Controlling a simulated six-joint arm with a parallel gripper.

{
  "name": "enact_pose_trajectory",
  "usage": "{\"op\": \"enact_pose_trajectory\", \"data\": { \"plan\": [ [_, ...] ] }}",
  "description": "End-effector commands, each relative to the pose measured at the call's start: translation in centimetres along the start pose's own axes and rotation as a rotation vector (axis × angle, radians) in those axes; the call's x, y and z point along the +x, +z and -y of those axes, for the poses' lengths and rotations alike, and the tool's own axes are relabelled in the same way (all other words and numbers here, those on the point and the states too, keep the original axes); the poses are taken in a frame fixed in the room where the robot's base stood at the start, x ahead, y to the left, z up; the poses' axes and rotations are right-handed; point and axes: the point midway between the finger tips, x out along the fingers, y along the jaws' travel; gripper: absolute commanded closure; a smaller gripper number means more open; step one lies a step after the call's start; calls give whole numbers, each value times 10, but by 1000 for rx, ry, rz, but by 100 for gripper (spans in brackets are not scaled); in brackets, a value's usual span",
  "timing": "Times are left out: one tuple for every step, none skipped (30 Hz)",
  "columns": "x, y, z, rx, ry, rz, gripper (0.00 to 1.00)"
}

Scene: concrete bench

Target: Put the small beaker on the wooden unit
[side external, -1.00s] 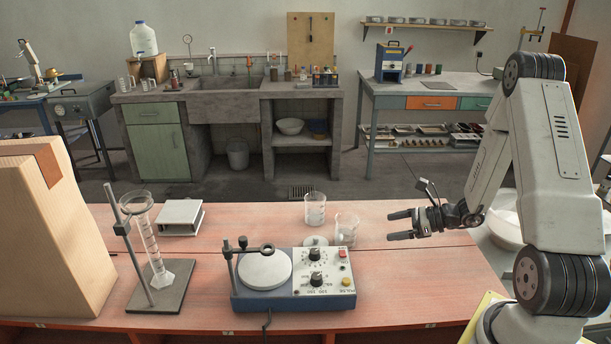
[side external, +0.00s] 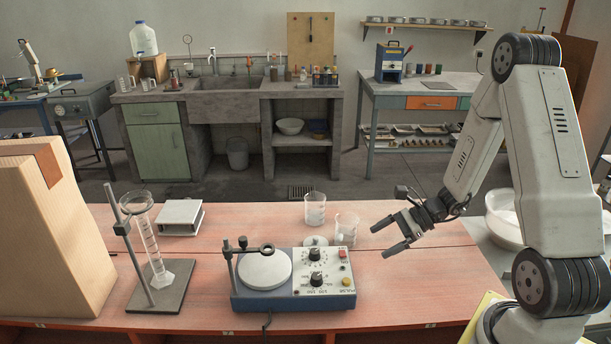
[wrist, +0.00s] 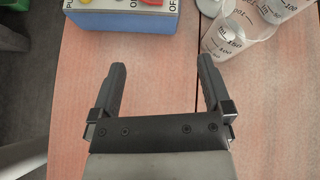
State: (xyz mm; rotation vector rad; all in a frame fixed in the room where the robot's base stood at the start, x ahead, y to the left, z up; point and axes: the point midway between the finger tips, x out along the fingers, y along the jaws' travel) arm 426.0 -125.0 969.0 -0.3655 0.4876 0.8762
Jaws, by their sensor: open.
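Two clear graduated glass beakers stand close together on the reddish wooden bench top (side external: 440,285): a rear beaker (side external: 315,210) and a front beaker (side external: 346,230). They look alike in size, so I cannot tell which is the small one. Both show partly at the top right of the wrist view, the nearer one (wrist: 228,42) closest to my fingers. My gripper (side external: 380,243) is open and empty, right of the front beaker and apart from it, fingers angled down-left. In the wrist view, bare wood lies between the fingertips (wrist: 161,62). I cannot tell which thing is the wooden unit.
A blue-and-white hotplate device (side external: 292,277) stands left of my gripper, with a small round lid-like piece (side external: 314,241) behind it. A stand with a glass cylinder (side external: 152,245), a white box (side external: 180,217) and a large brown box (side external: 45,230) are further left. The bench's right part is clear.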

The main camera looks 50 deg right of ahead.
Motion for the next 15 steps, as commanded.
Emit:
{"op": "enact_pose_trajectory", "data": {
  "plan": [
    [6, 10, -11, -79, 71, -36, 0],
    [9, 13, -18, -128, 115, -61, 0],
    [13, 18, -27, -196, 174, -94, 0],
    [15, 22, -34, -250, 216, -118, 0],
    [16, 24, -40, -306, 258, -143, 0],
    [18, 28, -49, -379, 312, -175, 0],
    [19, 30, -54, -437, 352, -198, 0],
    [19, 33, -59, -495, 389, -221, 0],
    [20, 35, -66, -573, 439, -251, 0],
    [20, 37, -70, -634, 474, -273, 0],
    [20, 39, -74, -696, 507, -294, 0],
    [20, 42, -79, -780, 551, -321, 0],
    [19, 44, -82, -843, 582, -341, 0],
    [19, 45, -84, -908, 612, -361, 0],
    [18, 48, -87, -995, 649, -386, 0]
  ]
}}
